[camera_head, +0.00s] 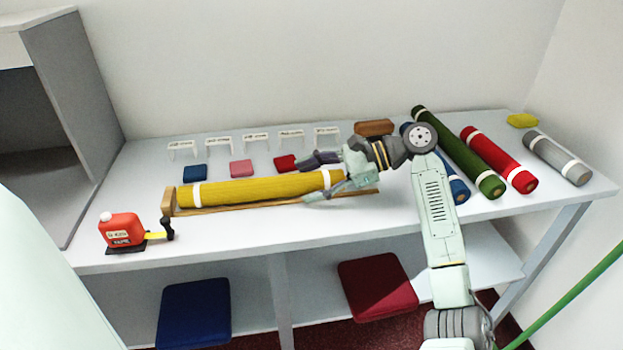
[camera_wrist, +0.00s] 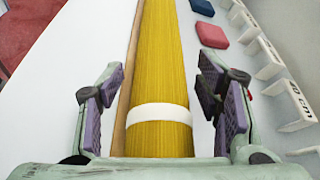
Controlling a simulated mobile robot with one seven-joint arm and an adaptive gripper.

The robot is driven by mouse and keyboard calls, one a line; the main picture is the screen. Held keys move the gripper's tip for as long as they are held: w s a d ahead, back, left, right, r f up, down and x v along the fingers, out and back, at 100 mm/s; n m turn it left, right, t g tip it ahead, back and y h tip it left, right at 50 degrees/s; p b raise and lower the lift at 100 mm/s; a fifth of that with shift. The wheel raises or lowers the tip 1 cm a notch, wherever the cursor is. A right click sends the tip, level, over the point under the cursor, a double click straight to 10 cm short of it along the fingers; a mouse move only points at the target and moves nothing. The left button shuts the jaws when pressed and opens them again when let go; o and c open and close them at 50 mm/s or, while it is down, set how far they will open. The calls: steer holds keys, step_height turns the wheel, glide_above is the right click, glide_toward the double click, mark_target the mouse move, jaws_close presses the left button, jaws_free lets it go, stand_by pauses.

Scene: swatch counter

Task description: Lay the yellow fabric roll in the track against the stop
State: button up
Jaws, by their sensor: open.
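The yellow fabric roll (camera_head: 255,189), with a white band near each end, lies along the wooden track (camera_head: 270,205) on the counter. Its left end is close to the wooden stop (camera_head: 168,202); I cannot tell whether they touch. My gripper (camera_head: 322,178) is open around the roll's right end. In the wrist view, the open jaws (camera_wrist: 163,105) stand on both sides of the yellow roll (camera_wrist: 159,65), with a gap on each side. The track's edge (camera_wrist: 130,60) shows left of the roll there.
A red tape measure (camera_head: 122,229) stands left of the stop. Fabric swatches (camera_head: 240,168) and white labelled stands (camera_head: 255,142) line the back. Green (camera_head: 460,155), red (camera_head: 500,160), grey (camera_head: 557,158) and blue (camera_head: 459,190) rolls lie right of my arm.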

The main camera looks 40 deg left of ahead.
steer(key=shift+w+d+r, duration=0.1)
steer(key=shift+w+r, duration=0.05)
steer(key=shift+r, duration=0.1)
steer(key=b+v, duration=0.2)
steer(key=v, duration=0.9)
steer(key=shift+w+d+r, duration=0.2)
steer(key=shift+d, duration=0.05)
